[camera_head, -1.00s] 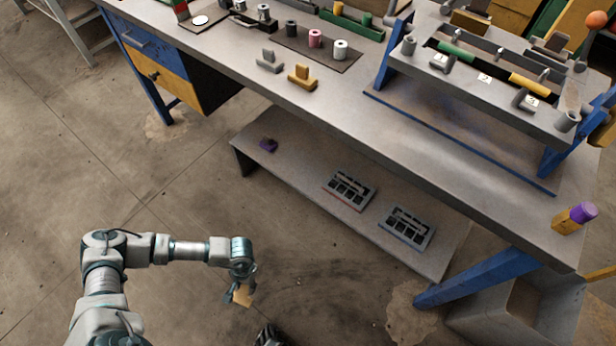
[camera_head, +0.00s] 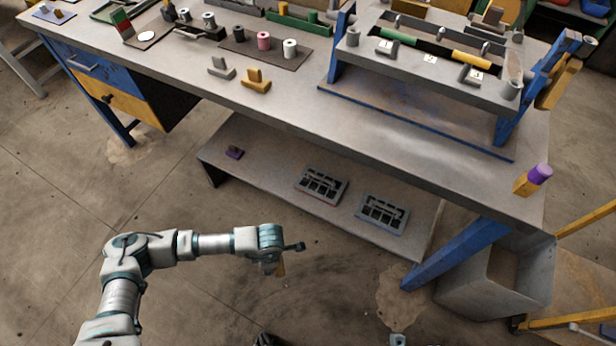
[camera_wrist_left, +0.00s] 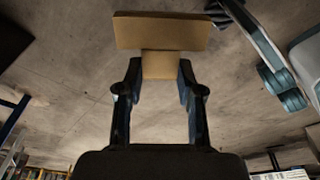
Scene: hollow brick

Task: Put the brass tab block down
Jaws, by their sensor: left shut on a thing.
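My left gripper (camera_head: 284,262) hangs over the floor in front of the workbench, left of and below its lower shelf. It is shut on the brass tab block (camera_wrist_left: 160,33), a tan T-shaped piece. In the left wrist view, the narrow tab sits between the two fingertips and the wide bar lies beyond them. In the head view only a small tan part of the block (camera_head: 281,270) shows below the gripper. It touches neither bench nor shelf. A dark tip (camera_head: 265,340) at the bottom edge may be my right gripper; its jaws cannot be made out.
The workbench top (camera_head: 290,110) holds a yellow tab block (camera_head: 256,80), a grey tab block (camera_head: 221,69), spools and a blue-legged fixture (camera_head: 430,65). The bench front has bare room.

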